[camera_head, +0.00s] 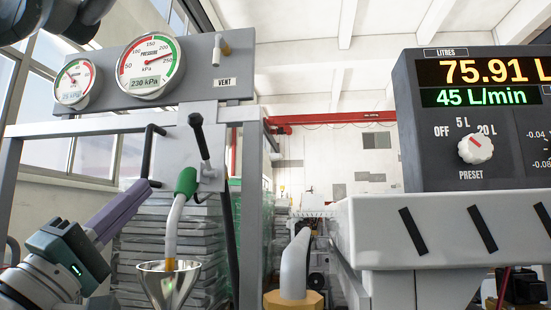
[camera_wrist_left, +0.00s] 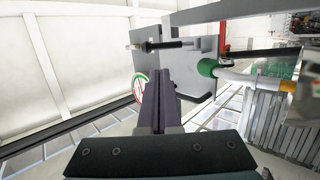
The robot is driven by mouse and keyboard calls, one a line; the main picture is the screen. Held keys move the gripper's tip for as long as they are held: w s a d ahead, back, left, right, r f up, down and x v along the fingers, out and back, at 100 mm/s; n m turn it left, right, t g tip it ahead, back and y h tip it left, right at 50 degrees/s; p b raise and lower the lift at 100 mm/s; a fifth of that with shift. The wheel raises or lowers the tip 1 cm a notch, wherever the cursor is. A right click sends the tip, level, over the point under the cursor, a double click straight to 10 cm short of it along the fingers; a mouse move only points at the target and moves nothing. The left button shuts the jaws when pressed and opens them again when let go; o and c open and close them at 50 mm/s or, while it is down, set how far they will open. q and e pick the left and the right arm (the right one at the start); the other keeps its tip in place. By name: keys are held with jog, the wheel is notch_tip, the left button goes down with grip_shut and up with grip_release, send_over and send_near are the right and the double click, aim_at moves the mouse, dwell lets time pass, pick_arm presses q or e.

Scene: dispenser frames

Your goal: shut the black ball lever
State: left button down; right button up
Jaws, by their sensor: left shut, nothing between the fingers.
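The black ball lever (camera_head: 201,138) stands nearly upright on a grey valve block (camera_head: 207,176), its ball at the top, above and right of a green grip. It also shows as a dark rod in the left wrist view (camera_wrist_left: 170,45). My left gripper (camera_head: 151,186) has purple fingers, shut and empty. In the head view its tips are left of and lower than the lever, with a visible gap to it. The fingers also show in the wrist view (camera_wrist_left: 160,75). My right gripper is not in view.
A green nozzle grip (camera_head: 186,181) with a grey spout points into a metal funnel (camera_head: 168,283). A black bracket handle (camera_head: 148,152) is near my fingertips. A panel with gauges (camera_head: 150,62) is above. A grey metering console (camera_head: 480,120) stands at right.

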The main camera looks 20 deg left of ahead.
aim_at(193, 126)
pick_arm(q)
jog(key=p+x, duration=0.1)
jog(key=x, duration=1.2)
jog(key=shift+w+r+p, duration=0.15)
jog(key=shift+w+p, duration=0.1)
jog(key=shift+p, duration=0.15)
